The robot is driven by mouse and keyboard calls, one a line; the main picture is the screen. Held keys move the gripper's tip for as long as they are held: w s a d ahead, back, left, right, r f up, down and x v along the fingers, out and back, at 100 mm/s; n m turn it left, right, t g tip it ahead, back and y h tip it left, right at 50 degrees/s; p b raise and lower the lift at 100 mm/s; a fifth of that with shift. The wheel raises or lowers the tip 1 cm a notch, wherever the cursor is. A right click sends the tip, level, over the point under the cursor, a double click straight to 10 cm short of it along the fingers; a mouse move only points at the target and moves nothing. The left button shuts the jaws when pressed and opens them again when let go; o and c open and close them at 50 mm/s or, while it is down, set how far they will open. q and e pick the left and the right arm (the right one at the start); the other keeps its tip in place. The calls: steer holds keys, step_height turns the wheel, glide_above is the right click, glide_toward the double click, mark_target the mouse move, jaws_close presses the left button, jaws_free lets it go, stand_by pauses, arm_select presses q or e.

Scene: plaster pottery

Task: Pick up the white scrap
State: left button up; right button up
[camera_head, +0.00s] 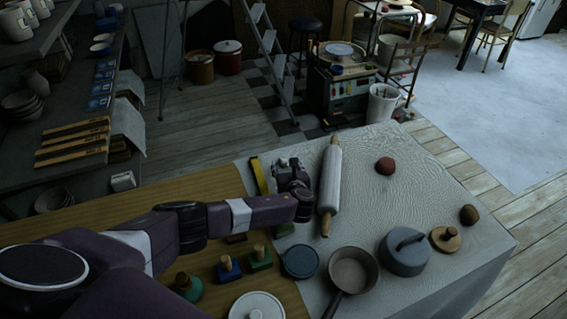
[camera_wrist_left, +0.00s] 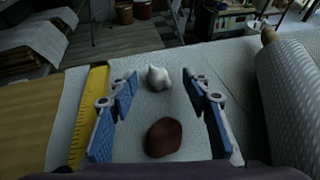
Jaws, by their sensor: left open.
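The white scrap (camera_wrist_left: 158,77) is a small, pale, pointed lump on the light textured cloth. In the left wrist view it shows beyond a dark reddish-brown lump (camera_wrist_left: 163,138), close to the line between my fingertips. My left gripper (camera_head: 291,172) is open, with its blue-padded fingers on either side of the brown lump and nothing gripped. The gripper points away from me, low over the cloth. In the head view the gripper hides the brown lump, and I cannot clearly tell the scrap from the gripper's parts. My right gripper is not in view.
A white rolling pin (camera_head: 330,180) lies right of the gripper, and a yellow strip (camera_head: 259,175) lies left. A pan (camera_head: 353,270), a grey lidded pot (camera_head: 405,252) and stamps (camera_head: 228,268) stand nearer. A reddish ball (camera_head: 385,166) lies at the right, with clear cloth around it.

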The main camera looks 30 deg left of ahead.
mark_target(284, 162)
arm_select(q)
steer(key=shift+x, duration=0.95)
steer(key=shift+w+a+f+b, duration=0.2)
steer(key=shift+a+f+b, duration=0.05)
steer(key=shift+a+b, duration=0.1)
steer(key=shift+w, duration=0.15)
steer(key=shift+a, duration=0.1)
steer(key=shift+c, duration=1)
steer(key=c, duration=1)
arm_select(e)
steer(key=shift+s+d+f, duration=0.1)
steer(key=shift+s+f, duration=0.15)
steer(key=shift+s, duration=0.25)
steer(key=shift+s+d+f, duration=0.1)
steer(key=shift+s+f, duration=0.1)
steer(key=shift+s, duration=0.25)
